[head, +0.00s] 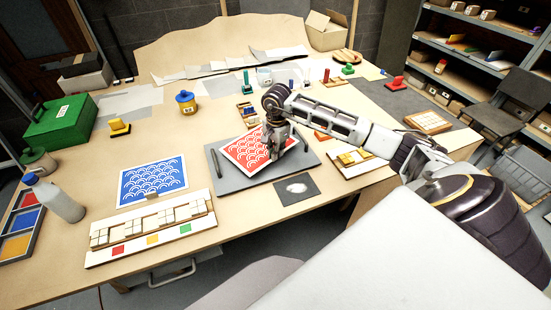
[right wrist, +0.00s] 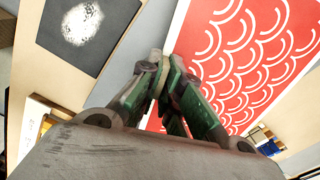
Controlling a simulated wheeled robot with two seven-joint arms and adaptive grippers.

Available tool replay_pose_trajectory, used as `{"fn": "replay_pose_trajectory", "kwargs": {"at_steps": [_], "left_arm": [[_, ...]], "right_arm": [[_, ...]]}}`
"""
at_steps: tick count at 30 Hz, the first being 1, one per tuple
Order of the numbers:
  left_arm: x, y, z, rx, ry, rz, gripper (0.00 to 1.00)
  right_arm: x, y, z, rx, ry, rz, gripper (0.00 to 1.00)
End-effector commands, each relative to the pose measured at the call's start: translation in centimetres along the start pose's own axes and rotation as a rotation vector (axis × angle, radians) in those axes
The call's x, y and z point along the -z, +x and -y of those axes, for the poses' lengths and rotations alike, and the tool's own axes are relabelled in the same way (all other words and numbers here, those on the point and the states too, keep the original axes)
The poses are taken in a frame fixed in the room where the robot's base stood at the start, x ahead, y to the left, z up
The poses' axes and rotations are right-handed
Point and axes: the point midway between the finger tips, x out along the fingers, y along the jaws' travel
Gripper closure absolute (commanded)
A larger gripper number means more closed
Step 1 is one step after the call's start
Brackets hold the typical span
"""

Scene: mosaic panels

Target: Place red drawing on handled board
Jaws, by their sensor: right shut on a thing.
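The red drawing (head: 247,150), a red sheet with white scallop arcs and a white border, lies over the grey handled board (head: 268,176) in the head view. My right gripper (head: 275,153) is shut at the sheet's right side. In the right wrist view the red drawing (right wrist: 240,62) fills the upper right, and my right gripper (right wrist: 163,72) has its fingertips closed at its white edge. The board has a dark handle bar at its left side. Whether the sheet rests fully flat on the board I cannot tell. My left gripper is not in view.
A blue patterned sheet (head: 152,182) lies left of the board, with a rack of pale blocks (head: 150,228) in front. A dark square with a white patch (head: 296,188) lies at the board's front right. A bottle (head: 58,198) and green box (head: 60,121) stand at left.

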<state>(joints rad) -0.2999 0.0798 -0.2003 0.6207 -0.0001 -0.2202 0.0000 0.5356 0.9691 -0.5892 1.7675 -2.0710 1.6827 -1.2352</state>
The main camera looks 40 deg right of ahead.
Motion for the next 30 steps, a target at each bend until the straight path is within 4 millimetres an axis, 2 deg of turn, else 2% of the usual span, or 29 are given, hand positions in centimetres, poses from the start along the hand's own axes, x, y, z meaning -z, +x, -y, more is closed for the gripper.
{"fn": "replay_pose_trajectory", "kwargs": {"at_steps": [13, 24, 30], "left_arm": [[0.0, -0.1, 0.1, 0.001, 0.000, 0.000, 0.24], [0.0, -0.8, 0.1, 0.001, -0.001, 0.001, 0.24], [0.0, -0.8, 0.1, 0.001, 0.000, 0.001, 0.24]], "right_arm": [[0.0, 0.6, 0.0, 0.000, 0.000, 0.001, 1.00], [-0.1, 3.8, -0.1, 0.000, -0.001, 0.001, 1.00], [0.0, 4.1, -0.1, 0.000, -0.001, 0.000, 1.00]]}}
